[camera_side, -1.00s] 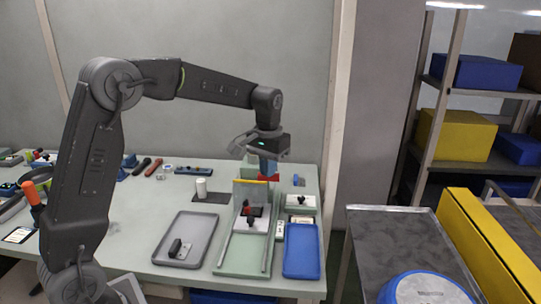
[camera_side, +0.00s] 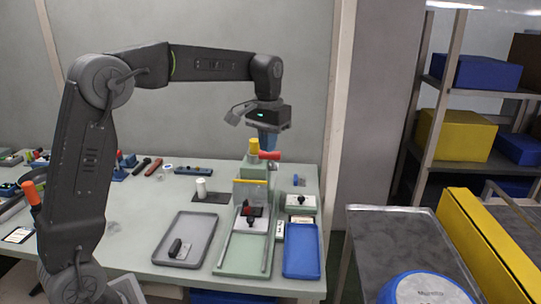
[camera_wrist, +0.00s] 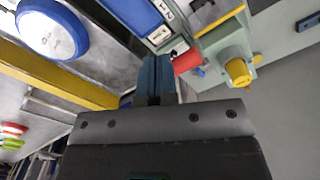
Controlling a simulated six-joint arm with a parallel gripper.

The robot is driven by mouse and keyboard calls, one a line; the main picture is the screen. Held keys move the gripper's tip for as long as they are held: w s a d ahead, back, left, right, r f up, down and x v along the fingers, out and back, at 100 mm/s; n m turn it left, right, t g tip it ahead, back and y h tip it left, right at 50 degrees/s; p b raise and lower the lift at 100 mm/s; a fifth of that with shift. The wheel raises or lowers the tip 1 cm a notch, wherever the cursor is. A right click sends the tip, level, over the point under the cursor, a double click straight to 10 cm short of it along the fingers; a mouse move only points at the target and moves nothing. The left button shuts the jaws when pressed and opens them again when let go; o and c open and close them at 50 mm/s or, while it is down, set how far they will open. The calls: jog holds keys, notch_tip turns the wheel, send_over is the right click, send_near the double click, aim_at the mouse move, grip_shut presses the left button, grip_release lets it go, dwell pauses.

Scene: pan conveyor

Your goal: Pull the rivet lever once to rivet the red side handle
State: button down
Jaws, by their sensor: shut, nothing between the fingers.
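The rivet lever's red grip (camera_side: 269,155) sticks out to the right beside the yellow cap (camera_side: 253,146) of the green riveting press. In the wrist view the red grip (camera_wrist: 187,61) is just right of my fingertips, with the yellow cap (camera_wrist: 238,72) farther right. My gripper (camera_side: 268,146) is shut and empty, pointing down just above the lever grip; I cannot tell whether it touches. In the wrist view my gripper's blue fingers (camera_wrist: 154,66) are together. A small red part, apparently the side handle (camera_side: 245,210), sits in the fixture below the press, partly hidden by black pieces.
A grey tray (camera_side: 206,222) with a black part lies left of the fixture, and a blue tray (camera_side: 301,271) lies right of it. A white cylinder (camera_side: 201,186) stands behind the grey tray. A blue pan (camera_side: 425,290) sits at the lower right.

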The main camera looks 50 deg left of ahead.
notch_tip(320, 180, up, 6)
jog(key=shift+s+d, duration=0.2)
jog(key=shift+d, duration=0.05)
dwell(0.5)
jog(key=s+d+m+t, duration=0.1)
jog(key=s+d+t, duration=0.15)
jog(key=s, duration=0.45)
jog(key=s+d+m+t, duration=0.1)
jog(key=s+d, duration=0.3)
jog(key=s, duration=0.3)
jog(key=s+d+f+m+t, duration=0.1)
jog(key=s+d+f+t, duration=0.1)
jog(key=s+f, duration=0.6)
jog(key=shift+s+d+f, duration=0.2)
jog(key=shift+s+f, duration=0.1)
jog(key=shift+s, duration=0.95)
